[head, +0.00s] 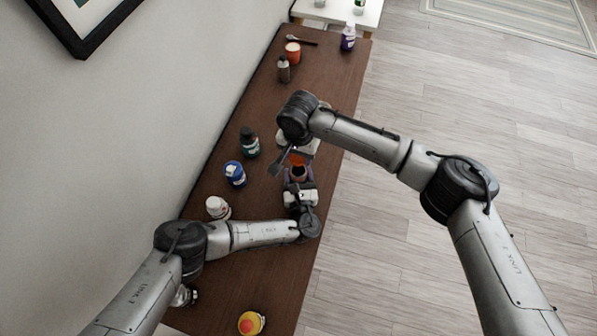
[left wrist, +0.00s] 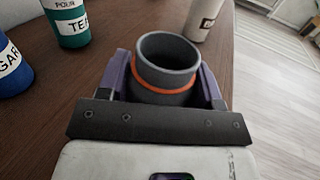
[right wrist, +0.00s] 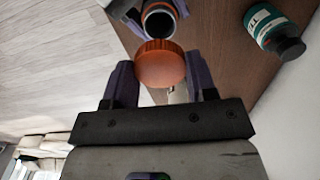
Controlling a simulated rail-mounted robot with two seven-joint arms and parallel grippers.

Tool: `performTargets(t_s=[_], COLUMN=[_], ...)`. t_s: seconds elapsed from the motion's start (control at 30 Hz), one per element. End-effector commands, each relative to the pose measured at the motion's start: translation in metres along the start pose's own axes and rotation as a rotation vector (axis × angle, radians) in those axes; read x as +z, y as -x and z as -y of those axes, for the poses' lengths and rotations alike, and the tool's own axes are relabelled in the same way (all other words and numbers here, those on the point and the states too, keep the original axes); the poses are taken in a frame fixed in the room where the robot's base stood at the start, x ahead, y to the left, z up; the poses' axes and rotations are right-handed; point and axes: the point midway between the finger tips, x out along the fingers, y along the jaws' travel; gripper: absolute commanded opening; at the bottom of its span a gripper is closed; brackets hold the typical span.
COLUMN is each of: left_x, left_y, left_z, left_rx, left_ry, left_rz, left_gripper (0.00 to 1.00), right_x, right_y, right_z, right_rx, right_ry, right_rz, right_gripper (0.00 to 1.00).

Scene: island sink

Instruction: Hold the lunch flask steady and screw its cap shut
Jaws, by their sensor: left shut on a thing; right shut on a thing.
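The lunch flask is a dark grey cup with an orange ring, upright and open at the top in the left wrist view (left wrist: 167,70). My left gripper (left wrist: 165,88) is shut around its body; in the head view the flask (head: 299,173) sits between that gripper's fingers (head: 299,179). The orange ribbed cap (right wrist: 159,64) is in my right gripper (right wrist: 159,82), which is shut on it. In the head view the cap (head: 297,159) shows just beyond the flask mouth. The cap is apart from the flask, whose open mouth shows past it in the right wrist view (right wrist: 158,22).
On the brown table (head: 222,160) stand a green-labelled bottle (head: 249,143), a blue jar (head: 235,173), a white jar (head: 218,207), and a yellow-and-red one (head: 251,323). An orange container (head: 292,52) and a purple bottle (head: 348,37) stand at the far end.

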Motion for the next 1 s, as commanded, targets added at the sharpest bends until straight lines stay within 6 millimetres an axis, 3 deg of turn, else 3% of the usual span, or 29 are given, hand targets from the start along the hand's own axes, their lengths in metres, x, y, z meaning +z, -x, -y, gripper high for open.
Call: performTargets(t_s=[0.4,1.0], left_x=[0.000,0.000], left_y=[0.000,0.000], left_z=[0.000,0.000], left_rx=[0.000,0.000], left_ry=[0.000,0.000], left_rz=[0.000,-0.001], left_gripper=[0.17,0.17], right_x=[0.002,0.001], right_y=[-0.046,-0.049], right_z=[0.000,0.000], right_rx=[0.003,0.003], right_ry=[0.001,0.000], right_rz=[0.003,0.001], right_gripper=[0.30,0.30])
